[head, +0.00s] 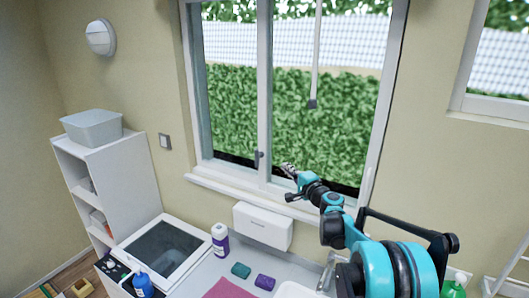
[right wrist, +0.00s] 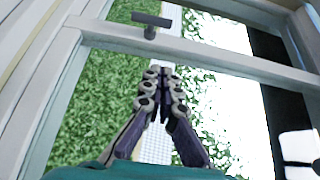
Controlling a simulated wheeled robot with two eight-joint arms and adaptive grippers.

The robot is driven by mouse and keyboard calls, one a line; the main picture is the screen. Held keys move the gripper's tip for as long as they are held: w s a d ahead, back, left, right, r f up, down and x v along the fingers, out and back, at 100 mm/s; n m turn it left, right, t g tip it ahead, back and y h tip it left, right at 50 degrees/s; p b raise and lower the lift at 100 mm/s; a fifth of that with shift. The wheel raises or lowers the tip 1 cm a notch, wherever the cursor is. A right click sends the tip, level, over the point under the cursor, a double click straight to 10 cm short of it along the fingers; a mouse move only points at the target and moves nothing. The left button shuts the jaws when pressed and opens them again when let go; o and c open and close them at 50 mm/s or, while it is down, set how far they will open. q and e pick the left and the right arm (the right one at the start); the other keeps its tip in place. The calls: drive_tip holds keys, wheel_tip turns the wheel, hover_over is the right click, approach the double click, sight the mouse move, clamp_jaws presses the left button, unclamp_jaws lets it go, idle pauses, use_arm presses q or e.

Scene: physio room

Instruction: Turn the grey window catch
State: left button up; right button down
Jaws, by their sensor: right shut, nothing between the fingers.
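The grey window catch (head: 258,156) is a small dark handle on the middle upright of the white-framed window (head: 265,90). In the right wrist view the catch (right wrist: 151,22) shows as a T-shaped handle on the frame bar, beyond my fingertips. My right gripper (head: 287,168) is just right of the catch and slightly lower in the head view, apart from it. In the right wrist view my right gripper (right wrist: 162,78) has its fingers together and empty, pointing towards the bar. My left gripper is not in view.
A white sill (head: 225,183) runs below the window, with a white wall box (head: 263,226) under it. A white and purple bottle (head: 220,240) and teal and purple blocks stand on the counter (head: 205,272). A thin rod (head: 316,50) hangs before the right pane.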

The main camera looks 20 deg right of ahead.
drive_tip(key=shift+w, duration=0.1)
drive_tip(key=p, duration=0.2)
approach(259, 156)
drive_tip(key=w+d+r, duration=0.2)
drive_tip(key=w+d, duration=0.1)
drive_tip(key=w, duration=0.1)
drive_tip(key=w+a, duration=0.1)
drive_tip(key=a, duration=0.1)
drive_tip(key=w+a, duration=0.1)
drive_tip(key=shift+w+f+p, duration=0.3)
drive_tip(key=shift+w+r, duration=0.1)
